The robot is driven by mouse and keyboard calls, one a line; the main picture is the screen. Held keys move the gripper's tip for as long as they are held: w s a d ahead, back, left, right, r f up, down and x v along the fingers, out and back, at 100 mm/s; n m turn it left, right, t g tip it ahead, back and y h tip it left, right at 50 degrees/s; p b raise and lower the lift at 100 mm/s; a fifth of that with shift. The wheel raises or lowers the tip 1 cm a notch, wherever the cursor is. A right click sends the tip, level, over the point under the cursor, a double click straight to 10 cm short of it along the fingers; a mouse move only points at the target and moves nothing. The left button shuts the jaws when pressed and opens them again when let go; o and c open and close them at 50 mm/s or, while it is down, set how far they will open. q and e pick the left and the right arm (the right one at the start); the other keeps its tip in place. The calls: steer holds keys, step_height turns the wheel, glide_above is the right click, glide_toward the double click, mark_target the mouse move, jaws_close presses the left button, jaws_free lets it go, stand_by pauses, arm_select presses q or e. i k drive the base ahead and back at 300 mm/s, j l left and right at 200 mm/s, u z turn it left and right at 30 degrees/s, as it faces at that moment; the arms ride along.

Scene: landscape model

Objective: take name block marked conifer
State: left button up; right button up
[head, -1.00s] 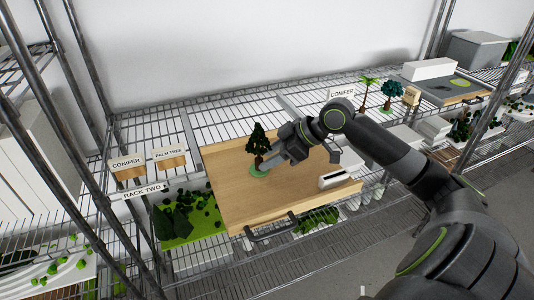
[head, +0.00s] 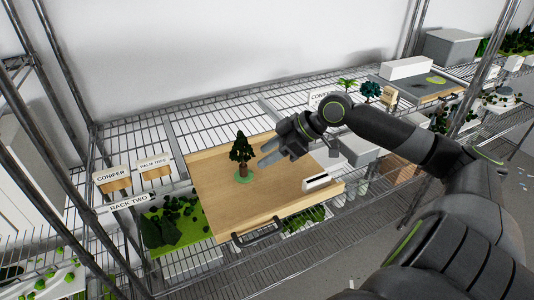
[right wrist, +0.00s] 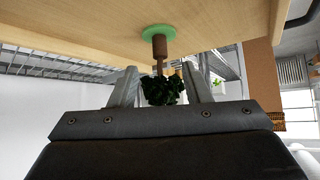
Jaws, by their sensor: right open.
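A name block marked CONIFER (head: 112,179), a white label on a wooden base, stands at the left of the rack beside a PALM TREE block (head: 155,168). Another white label, partly hidden by my right arm, shows behind it (head: 318,98). A dark green tree on a round green base (head: 242,157) stands upright on a wooden board (head: 215,205). My right gripper (head: 264,154) is open and empty, just right of the tree and apart from it. In the right wrist view, the tree (right wrist: 163,88) shows beyond the open fingers (right wrist: 160,75). My left gripper is not in view.
A RACK TWO sign (head: 129,201) hangs on the front edge. A white block (head: 316,180) lies on the board's right side, and a dark handle (head: 258,232) is at its front. Green landscape pieces (head: 172,224) sit below left. The wire shelf behind the board is largely clear.

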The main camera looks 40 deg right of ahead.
mark_target(102, 177)
steer(key=k+l, duration=0.35)
steer(key=l, duration=0.15)
steer(key=k+l, duration=0.4)
steer(key=l, duration=0.15)
